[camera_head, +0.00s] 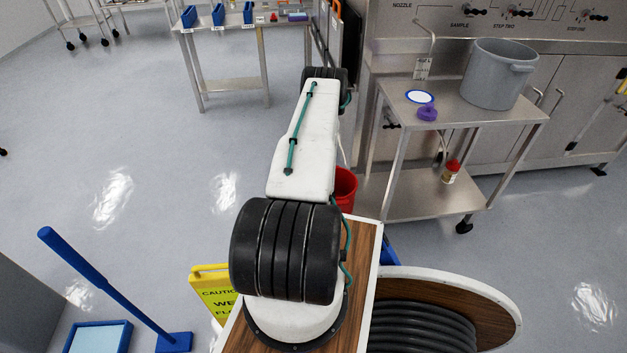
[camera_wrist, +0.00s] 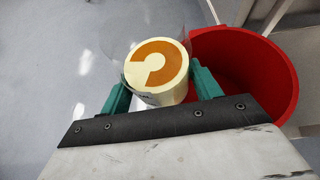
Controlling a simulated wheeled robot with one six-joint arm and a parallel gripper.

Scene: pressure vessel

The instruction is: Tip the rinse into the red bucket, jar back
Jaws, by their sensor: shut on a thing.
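My gripper (camera_wrist: 160,88) shows in the wrist view, its two teal fingers shut on a jar (camera_wrist: 157,68). The jar has a cream round end with an orange-brown patch, and a faint clear outline spreads around it. I cannot tell how much liquid it holds. The red bucket (camera_wrist: 262,68) is open, just right of the jar and partly behind my gripper. The jar is beside the bucket's rim in the picture, apparently over the floor side. In the head view the bucket (camera_head: 345,187) is partly hidden behind my arm; my gripper and the held jar are hidden there.
A steel cart (camera_head: 470,122) at the right carries a grey pot (camera_head: 496,76), a purple lid (camera_head: 428,114) and a blue-rimmed white disc (camera_head: 420,97). A small red-lidded jar (camera_head: 451,172) stands on its lower shelf. A yellow caution sign (camera_head: 212,290) stands near my base.

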